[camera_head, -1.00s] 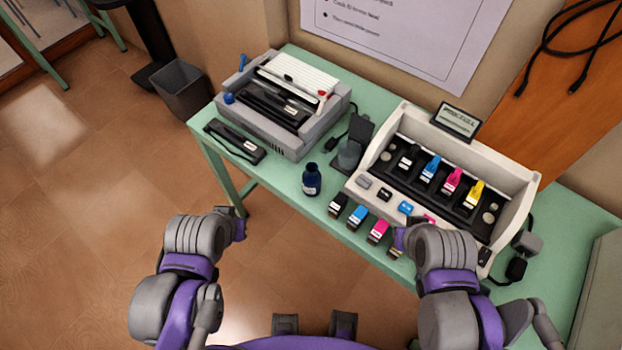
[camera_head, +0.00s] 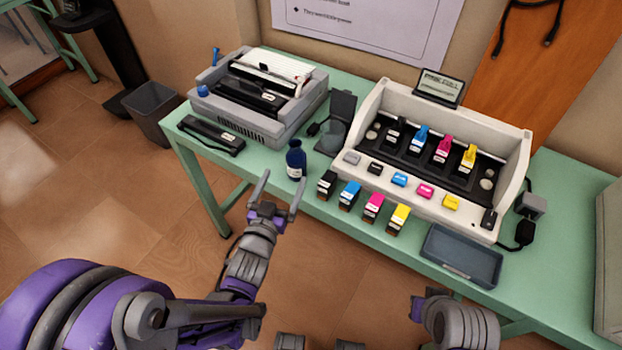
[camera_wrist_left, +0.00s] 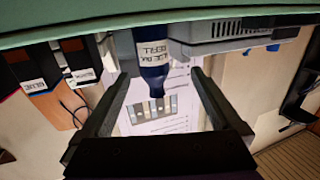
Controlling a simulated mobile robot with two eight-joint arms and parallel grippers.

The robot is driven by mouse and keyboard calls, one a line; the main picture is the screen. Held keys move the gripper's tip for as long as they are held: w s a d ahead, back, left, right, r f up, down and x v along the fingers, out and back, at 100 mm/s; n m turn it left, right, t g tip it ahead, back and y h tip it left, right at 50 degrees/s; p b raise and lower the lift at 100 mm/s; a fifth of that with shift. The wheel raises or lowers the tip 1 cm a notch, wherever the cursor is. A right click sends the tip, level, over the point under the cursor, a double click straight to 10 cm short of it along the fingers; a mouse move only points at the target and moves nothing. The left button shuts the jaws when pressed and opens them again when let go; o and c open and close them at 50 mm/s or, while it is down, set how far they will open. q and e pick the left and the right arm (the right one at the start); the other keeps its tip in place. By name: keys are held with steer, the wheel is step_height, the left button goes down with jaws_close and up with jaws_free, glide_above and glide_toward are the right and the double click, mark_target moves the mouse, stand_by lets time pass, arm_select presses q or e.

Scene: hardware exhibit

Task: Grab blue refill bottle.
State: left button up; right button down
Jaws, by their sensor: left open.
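The blue refill bottle (camera_head: 296,161) is a small dark-blue bottle with a white label. It stands upright near the table's front edge, left of the black cartridge. My left gripper (camera_head: 283,179) is open and empty in front of it, with its fingers pointing towards the bottle. In the left wrist view, which looks upside down, the bottle (camera_wrist_left: 153,58) appears between the spread fingers, past their tips, its label partly readable. Of my right arm, only a part shows at the bottom; its fingers cannot be seen.
Black, blue, magenta and yellow cartridges (camera_head: 372,207) stand right of the bottle, before a white cartridge station (camera_head: 376,110). A grey printer (camera_head: 262,123) is behind left, with a black bar (camera_head: 211,134) before it. A dark tray (camera_head: 462,256) lies front right on the green table (camera_head: 560,230).

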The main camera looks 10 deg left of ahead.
mark_target(293, 168)
arm_select(q)
steer(key=shift+d+f, duration=0.15)
steer(key=shift+d, duration=0.2)
steer(key=shift+w+d+h, duration=0.1)
steer(key=shift+w+h, duration=0.1)
steer(key=shift+h, duration=0.1)
steer(key=w, duration=0.5)
steer(key=shift+d, duration=0.2)
steer(key=w, duration=0.3)
steer(key=w+p, duration=0.1)
steer(key=w, duration=0.1)
steer(key=shift+w+d+r, duration=0.25)
steer(key=shift+d+r, duration=0.1)
steer(key=shift+s, duration=0.1)
jaws_close()
